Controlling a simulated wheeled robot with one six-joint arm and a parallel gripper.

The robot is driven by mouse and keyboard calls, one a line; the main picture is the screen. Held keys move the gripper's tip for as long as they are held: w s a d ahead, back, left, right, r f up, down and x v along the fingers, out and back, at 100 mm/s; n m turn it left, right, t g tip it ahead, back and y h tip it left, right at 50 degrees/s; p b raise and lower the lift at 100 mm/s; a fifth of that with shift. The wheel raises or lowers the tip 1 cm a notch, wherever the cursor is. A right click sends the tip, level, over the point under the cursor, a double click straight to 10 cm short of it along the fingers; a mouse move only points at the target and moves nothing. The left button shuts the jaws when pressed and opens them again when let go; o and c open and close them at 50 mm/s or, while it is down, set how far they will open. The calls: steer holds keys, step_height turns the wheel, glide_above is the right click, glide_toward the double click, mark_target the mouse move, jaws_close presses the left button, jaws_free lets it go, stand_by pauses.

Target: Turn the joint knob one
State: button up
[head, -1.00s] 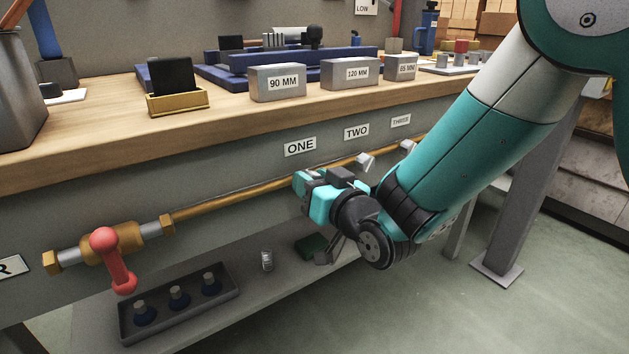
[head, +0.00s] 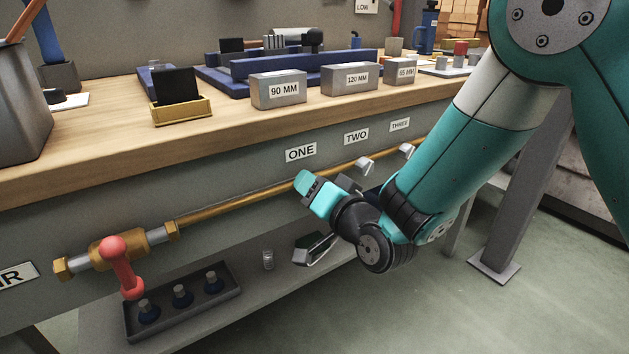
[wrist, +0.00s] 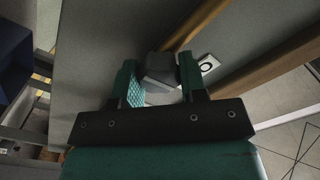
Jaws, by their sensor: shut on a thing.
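My gripper (head: 308,190) is at the brass pipe below the label ONE (head: 300,152). In the wrist view, its two teal fingers (wrist: 158,80) are closed on a grey block-like knob, joint knob one (wrist: 160,68). In the head view the gripper hides this knob. The knob under TWO (head: 365,166) and the knob under THREE (head: 406,151) are pale grey and stick out from the pipe to the right, apart from the gripper.
The brass pipe (head: 235,207) runs along the bench front to a red-handled valve (head: 120,262) at left. The wooden benchtop (head: 225,128) overhangs above. A lower shelf (head: 250,290) holds a dark tray (head: 233,296). Open floor lies at the right.

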steer(key=m+p, duration=0.1)
steer(key=m, duration=0.4)
steer(key=shift+w+d+m, duration=0.1)
steer(key=shift+m, duration=0.3)
stand_by(0.4)
steer(key=o, duration=0.9)
